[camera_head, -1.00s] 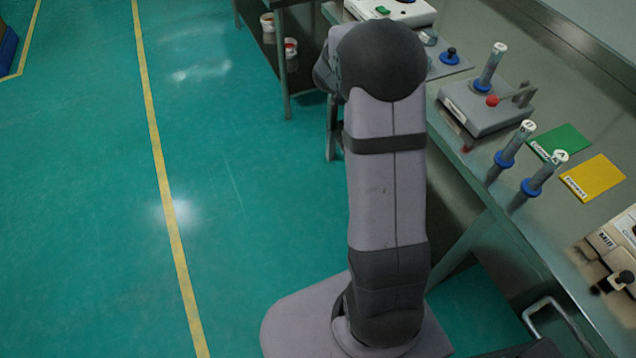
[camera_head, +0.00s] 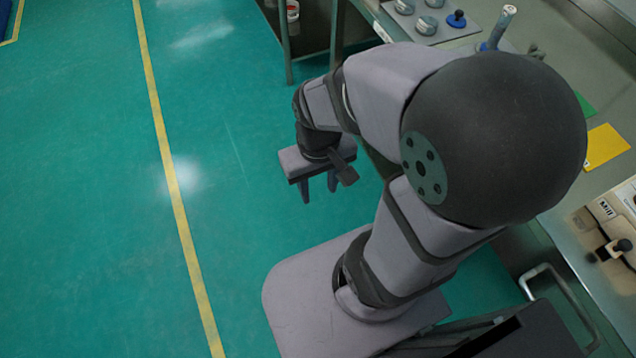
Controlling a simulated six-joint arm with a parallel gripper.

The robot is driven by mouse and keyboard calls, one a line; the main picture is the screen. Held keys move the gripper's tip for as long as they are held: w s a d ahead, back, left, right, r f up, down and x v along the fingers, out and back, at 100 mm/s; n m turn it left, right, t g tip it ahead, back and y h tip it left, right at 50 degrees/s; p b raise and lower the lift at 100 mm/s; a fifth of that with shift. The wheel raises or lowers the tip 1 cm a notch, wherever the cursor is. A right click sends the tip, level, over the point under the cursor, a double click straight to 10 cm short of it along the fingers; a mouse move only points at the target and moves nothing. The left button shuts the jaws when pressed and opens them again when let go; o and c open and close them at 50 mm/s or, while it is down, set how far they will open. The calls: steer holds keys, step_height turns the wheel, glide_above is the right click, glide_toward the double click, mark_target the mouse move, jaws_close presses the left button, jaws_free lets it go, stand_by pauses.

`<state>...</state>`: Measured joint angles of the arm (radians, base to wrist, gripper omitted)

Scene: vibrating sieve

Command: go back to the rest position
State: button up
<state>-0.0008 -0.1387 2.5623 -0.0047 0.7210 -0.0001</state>
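My gripper (camera_head: 318,188) hangs over the green floor, left of the workbench, with its fingers pointing down. Two dark fingers show with a gap between them, and nothing is visible in the gap. My arm is folded, its large dark elbow at the right of the picture, hiding part of the bench.
The metal workbench (camera_head: 586,215) runs along the right. It bears a yellow card (camera_head: 604,146), a partly hidden green card (camera_head: 586,106), a white-capped tube (camera_head: 499,26) and a grey plate (camera_head: 443,30) with round metal pieces. The floor at left is clear.

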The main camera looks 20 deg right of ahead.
step_height(320, 180, up, 10)
steer(key=p, duration=0.9)
steer(key=shift+f, duration=0.2)
steer(key=shift+w+f, duration=0.1)
